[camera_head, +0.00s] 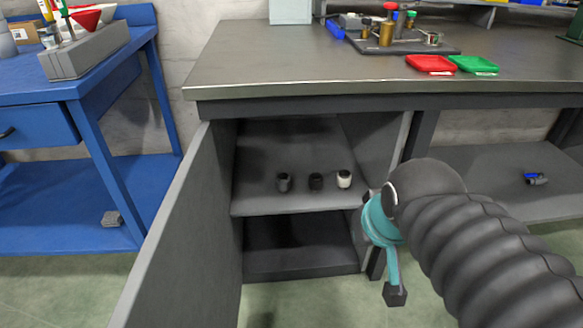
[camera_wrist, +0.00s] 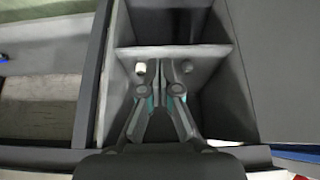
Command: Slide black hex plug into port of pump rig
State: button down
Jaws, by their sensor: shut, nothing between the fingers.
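The black hex plug (camera_head: 316,182) stands on the upper shelf of the open cabinet, between a grey plug (camera_head: 284,182) and a white plug (camera_head: 344,179). In the wrist view, my gripper (camera_wrist: 164,68) is shut and empty, pointing into the cabinet. The white plug (camera_wrist: 140,70) shows left of its fingertips and the grey plug (camera_wrist: 187,67) right of them. The black plug is not clear there, probably behind the fingers.
The cabinet door (camera_head: 178,225) hangs open on the left. A blue workbench (camera_head: 50,85) stands at the left. The shelf (camera_head: 290,207) is otherwise clear.

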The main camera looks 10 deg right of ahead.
jog(key=w+f+b, duration=0.4)
jog(key=w+f, duration=0.2)
jog(key=w, duration=0.7)
jog(key=t+b, duration=0.1)
jog(key=b, duration=0.4)
send_near(317, 175)
jog(key=x, duration=0.4)
jog(key=w+x, duration=0.1)
jog(key=x, duration=0.1)
jog(key=shift+w+r, duration=0.15)
jog(key=shift+r, duration=0.05)
jog(key=shift+f, duration=0.5)
jog(key=shift+a+f, duration=0.1)
jog(key=shift+f, duration=0.2)
jog(key=shift+s+f, duration=0.1)
jog(key=shift+s, duration=0.15)
